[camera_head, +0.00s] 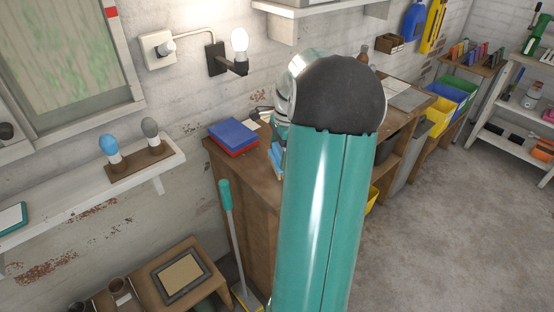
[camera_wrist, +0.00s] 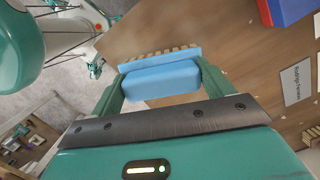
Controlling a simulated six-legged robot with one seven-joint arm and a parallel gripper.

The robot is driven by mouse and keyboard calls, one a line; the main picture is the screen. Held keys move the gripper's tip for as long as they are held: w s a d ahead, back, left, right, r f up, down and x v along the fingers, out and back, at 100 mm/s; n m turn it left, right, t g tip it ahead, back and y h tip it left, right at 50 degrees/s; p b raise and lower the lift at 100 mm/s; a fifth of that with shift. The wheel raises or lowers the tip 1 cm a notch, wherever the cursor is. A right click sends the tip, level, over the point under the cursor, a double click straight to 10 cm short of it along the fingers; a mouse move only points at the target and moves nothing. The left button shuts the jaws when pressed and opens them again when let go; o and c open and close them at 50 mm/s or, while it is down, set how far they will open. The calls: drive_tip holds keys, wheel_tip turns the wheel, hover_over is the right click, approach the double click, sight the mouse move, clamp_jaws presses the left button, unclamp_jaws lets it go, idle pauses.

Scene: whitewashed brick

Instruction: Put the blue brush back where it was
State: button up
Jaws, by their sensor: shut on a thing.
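The blue brush (camera_wrist: 160,83) is between the two green fingers of my gripper (camera_wrist: 162,84) in the wrist view. Its light blue body spans the jaws, and its pale bristles show along the far side. The wooden bench top (camera_wrist: 235,35) lies behind it; I cannot tell whether the brush touches the bench. In the head view my arm covers most of the gripper area. Only a small light blue patch (camera_head: 276,160), likely the brush, shows at the arm's left edge.
A blue and a red book (camera_head: 233,132) lie stacked on the bench's left end. A printed card (camera_wrist: 297,85) lies on the bench in the wrist view. A green-handled broom (camera_head: 227,200) leans by the bench. Open floor (camera_head: 450,210) is at right.

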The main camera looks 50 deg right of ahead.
sight(278, 160)
drive_tip(key=shift+w+f, duration=0.25)
drive_tip(key=shift+f, duration=0.75)
drive_tip(key=shift+w+f, duration=0.2)
drive_tip(key=shift+f, duration=0.8)
drive_tip(key=shift+s, duration=0.1)
drive_tip(key=shift+f, duration=0.2)
drive_tip(key=o, duration=0.9)
drive_tip(key=shift+d, duration=0.1)
drive_tip(key=r, duration=0.4)
drive_tip(key=d+r, duration=0.1)
drive_tip(key=r, duration=0.3)
drive_tip(key=s+r, duration=0.1)
drive_tip(key=r, duration=0.3)
drive_tip(key=shift+d+r, duration=0.15)
drive_tip(key=shift+d, duration=0.05)
